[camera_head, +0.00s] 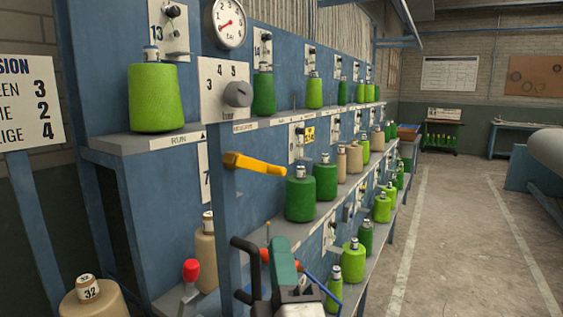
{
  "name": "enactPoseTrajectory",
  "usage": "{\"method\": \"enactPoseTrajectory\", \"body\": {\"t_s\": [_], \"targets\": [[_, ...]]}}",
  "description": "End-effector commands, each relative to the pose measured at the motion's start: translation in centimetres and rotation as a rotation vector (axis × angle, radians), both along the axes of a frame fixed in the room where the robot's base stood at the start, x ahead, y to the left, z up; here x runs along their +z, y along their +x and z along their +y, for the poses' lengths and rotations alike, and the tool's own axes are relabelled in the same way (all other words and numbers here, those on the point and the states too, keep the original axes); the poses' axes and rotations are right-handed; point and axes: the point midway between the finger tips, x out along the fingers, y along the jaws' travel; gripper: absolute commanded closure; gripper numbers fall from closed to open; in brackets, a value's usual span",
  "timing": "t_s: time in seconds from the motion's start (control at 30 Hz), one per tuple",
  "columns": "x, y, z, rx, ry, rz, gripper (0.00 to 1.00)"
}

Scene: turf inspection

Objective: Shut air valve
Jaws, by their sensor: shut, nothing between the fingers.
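A yellow lever handle (256,163), which looks like the air valve's, sits on the front of a blue upright post (227,213). It points to the right, close to level and tilted slightly down. Its valve body and any pipe are not clear to see. Above it is a grey round knob (238,94) on a white plate marked 3 4 5 and bar. A round dial gauge (226,22) with a red needle is above the knob. I see no part that I can make out as my gripper.
A green and grey tool (285,272) with black parts and a blue hose stands below the lever. Green and beige yarn cones (301,196) fill the shelves behind. A red-topped knob (191,270) is at lower left. The floor (455,235) on the right is clear.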

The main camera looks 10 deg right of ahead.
Motion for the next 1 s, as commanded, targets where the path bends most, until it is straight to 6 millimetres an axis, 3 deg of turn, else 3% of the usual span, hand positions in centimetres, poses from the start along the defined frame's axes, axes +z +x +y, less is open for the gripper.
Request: {"method": "enactPoseTrajectory", "body": {"t_s": [0.2, 0.47, 0.67, 1.0], "targets": [[0.5, -3.5, -1.0, -0.103, -0.433, -0.033, 1.00], [0.3, -5.2, -1.1, -0.154, -0.639, -0.075, 1.00], [1.4, -3.6, -0.7, -0.157, -0.645, -0.079, 1.00], [4.4, 2.1, 0.9, -0.157, -0.645, -0.079, 1.00]]}}
